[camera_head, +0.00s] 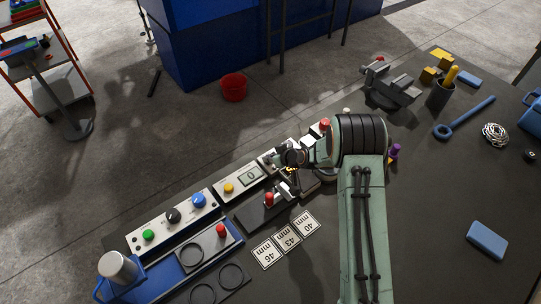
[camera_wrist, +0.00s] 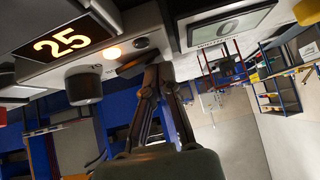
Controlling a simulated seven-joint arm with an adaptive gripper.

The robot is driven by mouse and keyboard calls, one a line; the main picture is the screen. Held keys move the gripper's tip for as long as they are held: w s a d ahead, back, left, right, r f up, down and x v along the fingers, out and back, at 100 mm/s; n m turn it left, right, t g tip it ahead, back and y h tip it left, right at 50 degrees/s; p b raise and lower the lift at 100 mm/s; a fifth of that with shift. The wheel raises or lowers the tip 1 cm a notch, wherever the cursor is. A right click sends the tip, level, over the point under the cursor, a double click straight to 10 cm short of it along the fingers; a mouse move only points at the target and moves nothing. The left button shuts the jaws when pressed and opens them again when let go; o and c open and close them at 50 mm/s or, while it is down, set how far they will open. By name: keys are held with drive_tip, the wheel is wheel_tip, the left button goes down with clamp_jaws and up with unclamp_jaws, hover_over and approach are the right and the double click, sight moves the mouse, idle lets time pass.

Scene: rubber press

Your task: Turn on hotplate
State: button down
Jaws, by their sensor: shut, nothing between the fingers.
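The hotplate's light control panel (camera_wrist: 40,72) fills the upper left of the wrist view. It has a black display (camera_wrist: 64,42) reading 25 in orange, a bright orange round light (camera_wrist: 113,53) and a black knob (camera_wrist: 85,88). A dark switch-like part (camera_wrist: 136,66) lies right of the light. My gripper (camera_wrist: 155,72) is shut and empty, its fingertips close to this part; I cannot tell whether they touch. In the head view my gripper (camera_head: 288,157) is at the row of devices, and my arm hides most of the hotplate.
A scale with a grey display (camera_head: 249,176) and yellow button stands left of my gripper. A panel with green, black and blue buttons (camera_head: 172,216) is further left. A red-handled clamp (camera_head: 269,200) and number cards (camera_head: 286,238) lie in front. A vise (camera_head: 390,88) stands back right.

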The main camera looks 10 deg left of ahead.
drive_tip(key=shift+d, duration=0.15)
drive_tip(key=shift+w+d+r, duration=0.2)
drive_tip(key=shift+w+d, duration=0.3)
drive_tip(key=shift+w, duration=0.05)
drive_tip(key=shift+r, duration=0.25)
drive_tip(key=r, duration=0.4)
drive_tip(key=shift+s+a+r, duration=0.1)
drive_tip(key=shift+s+a, duration=0.1)
drive_tip(key=shift+s, duration=0.1)
drive_tip(key=s+v, duration=0.1)
drive_tip(key=v, duration=0.8)
drive_tip(key=shift+s+a, duration=0.25)
drive_tip(key=shift+a, duration=0.05)
